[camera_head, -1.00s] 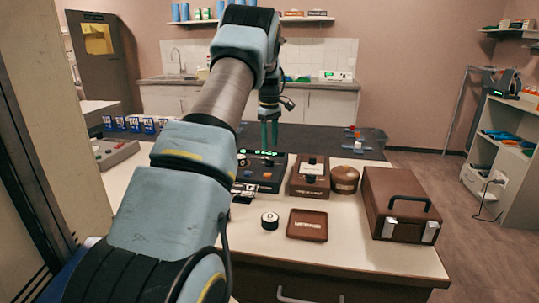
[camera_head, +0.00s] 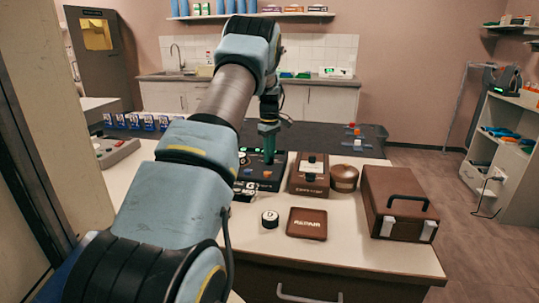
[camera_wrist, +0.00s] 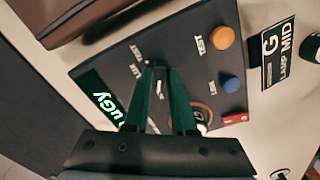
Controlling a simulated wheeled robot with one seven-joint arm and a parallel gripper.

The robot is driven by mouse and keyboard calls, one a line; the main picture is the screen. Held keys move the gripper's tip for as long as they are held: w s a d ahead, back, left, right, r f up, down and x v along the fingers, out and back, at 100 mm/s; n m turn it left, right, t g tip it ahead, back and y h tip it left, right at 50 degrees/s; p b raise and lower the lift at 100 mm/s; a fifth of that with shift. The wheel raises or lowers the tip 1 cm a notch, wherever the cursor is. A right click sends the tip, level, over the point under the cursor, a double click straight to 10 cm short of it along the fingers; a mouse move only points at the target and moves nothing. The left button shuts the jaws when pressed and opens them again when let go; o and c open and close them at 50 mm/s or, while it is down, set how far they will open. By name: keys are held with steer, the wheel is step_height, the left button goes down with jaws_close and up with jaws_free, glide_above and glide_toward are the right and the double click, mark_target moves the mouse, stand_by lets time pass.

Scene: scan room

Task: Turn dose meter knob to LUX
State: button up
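The dose meter (camera_wrist: 105,52) is a dark box with a lit green display (camera_wrist: 108,98) reading µGy, white labels, an orange button (camera_wrist: 221,38) and a blue button (camera_wrist: 231,84). In the head view the dose meter (camera_head: 275,184) stands on the white counter, partly behind my arm. My gripper (camera_wrist: 163,75) points down over its face, with green fingers that look a little apart. In the head view my gripper (camera_head: 269,158) is right above the box. The knob is mostly hidden at the fingers; I cannot tell whether they touch it, nor which label it points to.
A brown device (camera_head: 308,176), a round brown pot (camera_head: 344,178) and a brown case (camera_head: 377,197) stand to the right. A brown tray (camera_head: 307,224) and a small round white-topped item (camera_head: 270,219) lie in front. A grey control box (camera_head: 115,151) is at the left.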

jaws_close()
steer(key=shift+m, duration=0.3)
steer(key=m, duration=1)
steer(key=shift+m, duration=2.6)
steer(key=shift+o, duration=2.3)
jaws_free()
